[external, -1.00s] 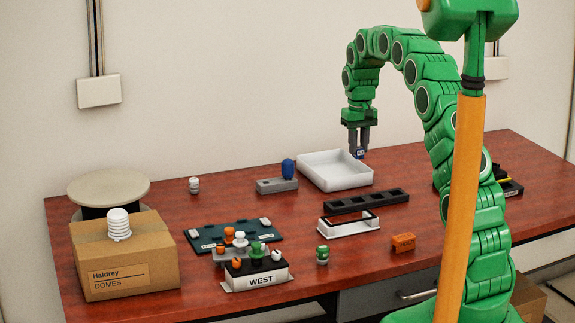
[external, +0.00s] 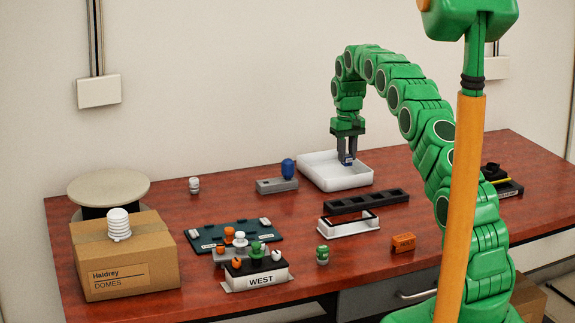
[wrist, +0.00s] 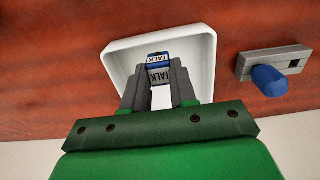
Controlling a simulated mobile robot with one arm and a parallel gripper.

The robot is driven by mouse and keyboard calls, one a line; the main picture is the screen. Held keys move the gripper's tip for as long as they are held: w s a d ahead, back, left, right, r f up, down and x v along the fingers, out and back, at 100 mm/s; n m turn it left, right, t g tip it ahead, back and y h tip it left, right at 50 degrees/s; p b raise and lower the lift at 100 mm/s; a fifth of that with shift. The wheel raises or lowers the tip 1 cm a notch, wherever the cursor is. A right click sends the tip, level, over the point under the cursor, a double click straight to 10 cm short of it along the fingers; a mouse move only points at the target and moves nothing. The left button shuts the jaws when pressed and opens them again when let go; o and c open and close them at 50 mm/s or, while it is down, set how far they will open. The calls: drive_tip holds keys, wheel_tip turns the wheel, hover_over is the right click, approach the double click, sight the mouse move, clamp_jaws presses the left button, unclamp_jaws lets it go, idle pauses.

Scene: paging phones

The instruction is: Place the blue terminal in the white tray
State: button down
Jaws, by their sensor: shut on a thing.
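The blue terminal (wrist: 158,57), with a TALK label, is between my gripper's fingers in the wrist view. It is small and partly covered by the fingers in the external view (external: 347,159). My gripper (wrist: 158,70) is shut on it and points down. In the external view my gripper (external: 347,156) is within the outline of the white tray (external: 350,182). The tray also shows behind the fingers in the wrist view (wrist: 206,62). I cannot tell whether the terminal touches the tray floor. No other thing shows in the tray.
A grey block (external: 277,185) with a blue knob (external: 288,168) stands just left of the tray. A black slotted strip (external: 366,201) lies in front of it. A cardboard box (external: 125,265) and several small coloured pieces stand further left.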

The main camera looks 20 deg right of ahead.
drive_tip(key=shift+w+d+f, duration=0.1)
drive_tip(key=shift+w+f, duration=1.05)
drive_tip(key=shift+f, duration=0.2)
drive_tip(key=shift+w+f, duration=0.1)
drive_tip(key=shift+w+f, duration=0.2)
drive_tip(key=shift+w, duration=0.05)
drive_tip(key=shift+f, duration=1.55)
drive_tip(key=shift+f, duration=0.15)
drive_tip(key=c, duration=0.9)
unclamp_jaws()
wheel_tip(320, 180, up, 12)
drive_tip(key=shift+r, duration=0.2)
